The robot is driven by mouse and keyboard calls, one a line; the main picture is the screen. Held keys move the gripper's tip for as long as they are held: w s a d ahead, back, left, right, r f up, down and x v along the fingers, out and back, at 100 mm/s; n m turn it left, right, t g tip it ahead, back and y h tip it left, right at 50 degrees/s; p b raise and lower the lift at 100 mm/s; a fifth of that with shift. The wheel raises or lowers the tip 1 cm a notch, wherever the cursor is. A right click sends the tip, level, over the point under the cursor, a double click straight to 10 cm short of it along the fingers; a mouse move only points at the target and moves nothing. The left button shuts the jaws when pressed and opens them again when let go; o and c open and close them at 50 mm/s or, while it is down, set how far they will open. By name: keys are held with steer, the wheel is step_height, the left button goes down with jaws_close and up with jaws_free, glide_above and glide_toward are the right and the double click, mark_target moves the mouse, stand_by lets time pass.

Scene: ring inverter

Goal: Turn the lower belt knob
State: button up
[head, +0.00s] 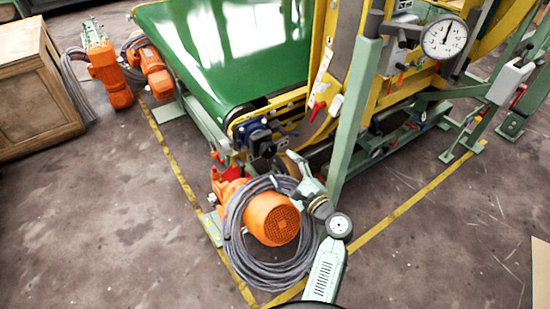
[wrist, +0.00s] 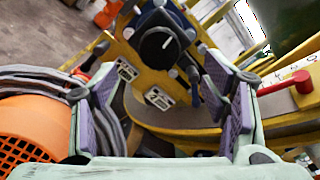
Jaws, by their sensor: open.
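A round black knob with a white mark (wrist: 158,45) sits on a dark blue housing at the top centre of the wrist view. In the head view the dark knob (head: 266,150) shows small below the end of the green belt. It appears to be the lower belt knob, though I see no label naming it. My gripper (wrist: 155,78) is open, with purple-padded fingers on either side and nothing between them. The knob lies ahead of the fingertips and appears apart from them. In the head view my gripper (head: 299,163) is right of the knob, and its fingers are hard to make out.
An orange motor (head: 272,218) wrapped in coiled grey cable (head: 236,245) stands close left of my arm. A green post (head: 355,115) rises to the right. A red-ended lever (wrist: 301,81) juts in at right. Open floor (head: 440,255) lies at the lower right.

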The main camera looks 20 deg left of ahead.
steer(key=shift+v, duration=1.45)
